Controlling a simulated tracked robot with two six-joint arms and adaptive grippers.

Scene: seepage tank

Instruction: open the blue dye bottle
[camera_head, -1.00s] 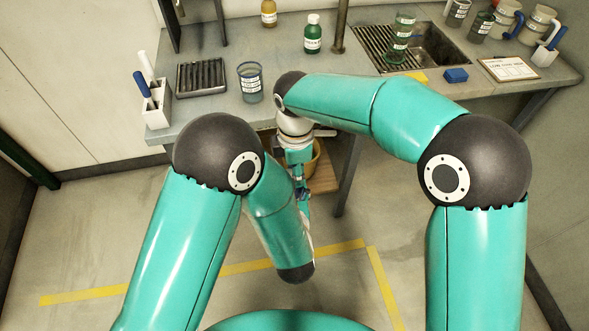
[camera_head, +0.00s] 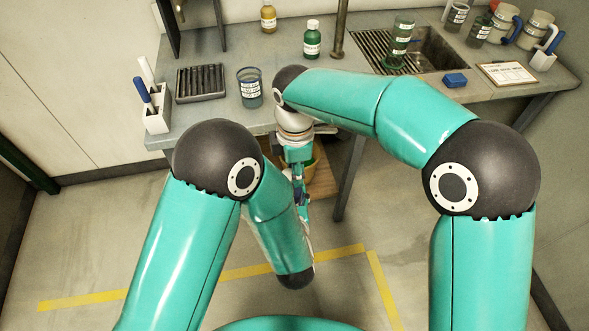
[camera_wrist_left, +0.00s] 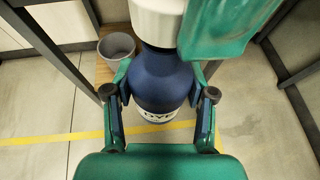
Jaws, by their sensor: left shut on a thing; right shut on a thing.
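The blue dye bottle (camera_wrist_left: 160,80) stands upright in the left wrist view, with part of a white DYE label showing low on its body. My left gripper (camera_wrist_left: 160,98) is shut on its body, one finger on each side. A white cap (camera_wrist_left: 158,18) shows at the bottle's top, cut off by the picture edge. A teal part of my right gripper (camera_wrist_left: 222,28) is beside the cap; its fingertips are out of that view. In the head view my right gripper (camera_head: 299,172) points down in front of the bench, shut on the cap. Whether the cap is loose cannot be told.
The bench (camera_head: 215,118) behind carries a beaker (camera_head: 250,87), a black rack (camera_head: 201,82), a green bottle (camera_head: 312,40) and an amber bottle (camera_head: 268,17). A grey bucket (camera_wrist_left: 117,47) stands on a low wooden shelf. The floor in front is clear.

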